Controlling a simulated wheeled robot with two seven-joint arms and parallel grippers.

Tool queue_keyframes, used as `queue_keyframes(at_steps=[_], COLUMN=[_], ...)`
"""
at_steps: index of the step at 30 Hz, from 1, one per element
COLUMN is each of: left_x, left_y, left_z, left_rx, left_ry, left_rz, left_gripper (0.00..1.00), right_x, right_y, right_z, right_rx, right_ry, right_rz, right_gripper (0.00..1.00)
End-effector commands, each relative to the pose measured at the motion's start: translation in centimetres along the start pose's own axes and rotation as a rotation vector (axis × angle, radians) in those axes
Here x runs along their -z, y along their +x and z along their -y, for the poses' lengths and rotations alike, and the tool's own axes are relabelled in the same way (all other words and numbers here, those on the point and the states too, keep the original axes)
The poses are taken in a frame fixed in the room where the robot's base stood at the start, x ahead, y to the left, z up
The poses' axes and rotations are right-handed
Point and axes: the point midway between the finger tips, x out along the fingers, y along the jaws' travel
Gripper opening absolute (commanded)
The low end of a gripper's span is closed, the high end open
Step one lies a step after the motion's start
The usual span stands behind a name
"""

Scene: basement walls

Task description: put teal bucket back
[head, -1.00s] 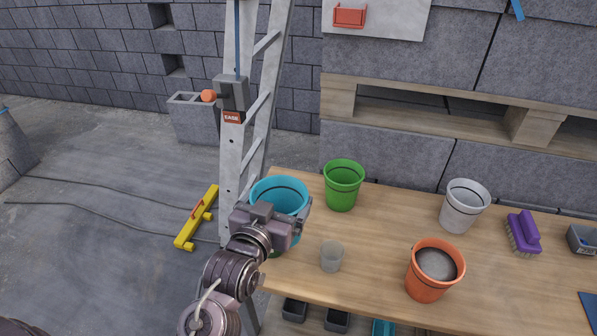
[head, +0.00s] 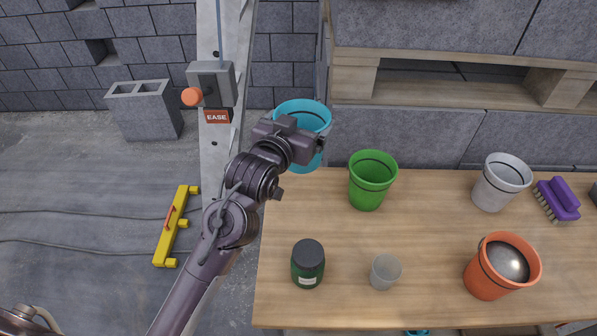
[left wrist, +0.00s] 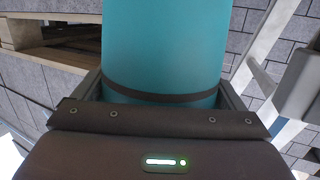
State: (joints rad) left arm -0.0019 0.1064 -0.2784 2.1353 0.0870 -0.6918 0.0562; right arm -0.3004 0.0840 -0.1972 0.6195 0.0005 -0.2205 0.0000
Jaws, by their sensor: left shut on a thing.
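The teal bucket (head: 303,112) is at the back left corner of the wooden table in the head view, upright or nearly so. My left gripper (head: 318,140) is shut on it, covering its lower left side. In the left wrist view the teal bucket (left wrist: 165,45) fills the middle, with its dark band between the two fingers of my left gripper (left wrist: 165,92). I cannot tell whether its base touches the table. My right gripper is not in view.
On the table (head: 330,215) stand a green bucket (head: 371,185), a white bucket (head: 497,185), an orange bucket (head: 490,278), a grey cup (head: 385,272), a dark green jar (head: 308,265) and a purple brush (head: 558,200).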

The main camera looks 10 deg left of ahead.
Motion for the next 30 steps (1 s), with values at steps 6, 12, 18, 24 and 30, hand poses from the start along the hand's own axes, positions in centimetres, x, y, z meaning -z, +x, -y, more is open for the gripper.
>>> queue_keyframes(at_steps=[6, 12, 18, 24, 30], left_x=[-6.0, -9.0, -11.0, -13.5, -13.8], left_y=[0.8, 1.4, 1.6, 2.0, 2.1], left_z=[0.0, 0.0, 0.0, 0.0, 0.0], left_rx=[0.001, 0.001, 0.001, 0.001, 0.001], left_ry=[0.001, 0.0, 0.0, 0.0, 0.0], left_rz=[0.005, -0.001, 0.001, -0.001, -0.003], left_gripper=[0.6, 0.6, 0.6, 0.6, 0.6], right_x=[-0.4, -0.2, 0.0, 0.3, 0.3], right_y=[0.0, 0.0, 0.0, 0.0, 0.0], right_z=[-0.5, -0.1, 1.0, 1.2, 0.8], right_rx=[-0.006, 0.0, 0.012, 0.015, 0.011], right_ry=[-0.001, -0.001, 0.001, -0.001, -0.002], right_rz=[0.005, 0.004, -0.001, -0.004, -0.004], right_gripper=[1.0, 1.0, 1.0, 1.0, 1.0])
